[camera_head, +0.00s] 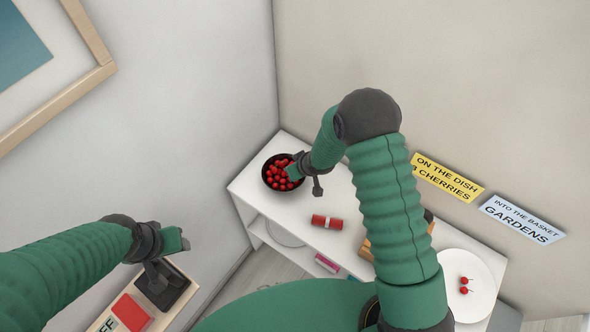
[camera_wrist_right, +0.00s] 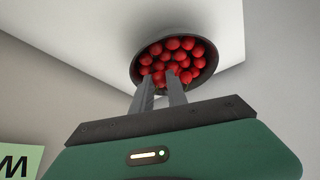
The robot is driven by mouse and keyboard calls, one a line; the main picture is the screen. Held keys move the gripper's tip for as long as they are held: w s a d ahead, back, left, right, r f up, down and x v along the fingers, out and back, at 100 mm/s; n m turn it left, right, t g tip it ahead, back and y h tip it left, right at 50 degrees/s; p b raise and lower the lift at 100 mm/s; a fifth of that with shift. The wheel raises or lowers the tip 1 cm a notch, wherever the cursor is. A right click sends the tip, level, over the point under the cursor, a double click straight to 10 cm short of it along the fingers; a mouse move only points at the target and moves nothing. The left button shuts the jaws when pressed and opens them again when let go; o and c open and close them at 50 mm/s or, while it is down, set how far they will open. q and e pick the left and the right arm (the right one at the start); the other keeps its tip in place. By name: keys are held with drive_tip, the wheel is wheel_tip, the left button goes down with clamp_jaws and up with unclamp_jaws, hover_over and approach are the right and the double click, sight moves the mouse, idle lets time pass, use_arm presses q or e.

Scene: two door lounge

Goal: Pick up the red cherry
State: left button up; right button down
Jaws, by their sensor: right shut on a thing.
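Red cherries (camera_head: 278,170) fill a dark round bowl (camera_head: 266,184) at the far left end of the white shelf unit. My right gripper (camera_head: 294,171) is at the bowl's right side. In the right wrist view the fingertips of my right gripper (camera_wrist_right: 161,76) reach into the near side of the bowl (camera_wrist_right: 208,76) and are shut on a red cherry (camera_wrist_right: 159,77), partly hidden by the fingers. Other cherries (camera_wrist_right: 172,44) lie close around it. My left gripper (camera_head: 180,241) is at the lower left, away from the bowl; its fingers are unclear.
A white dish (camera_head: 488,285) with two cherries (camera_head: 464,285) stands at the shelf's right end. A red can (camera_head: 327,222) lies mid-shelf (camera_head: 340,190). A wooden item (camera_head: 367,249) is partly behind my right arm. Yellow (camera_head: 447,177) and blue (camera_head: 521,219) signs are on the wall.

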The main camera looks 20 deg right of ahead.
drive_tip(key=s+a+r+b, duration=0.1)
drive_tip(key=s, duration=0.7)
drive_tip(key=s+a+r+b, duration=0.1)
drive_tip(key=s+a, duration=0.1)
drive_tip(key=s, duration=0.5)
drive_tip(key=shift+s+a, duration=0.25)
drive_tip(key=shift+s, duration=0.1)
drive_tip(key=shift+r, duration=0.1)
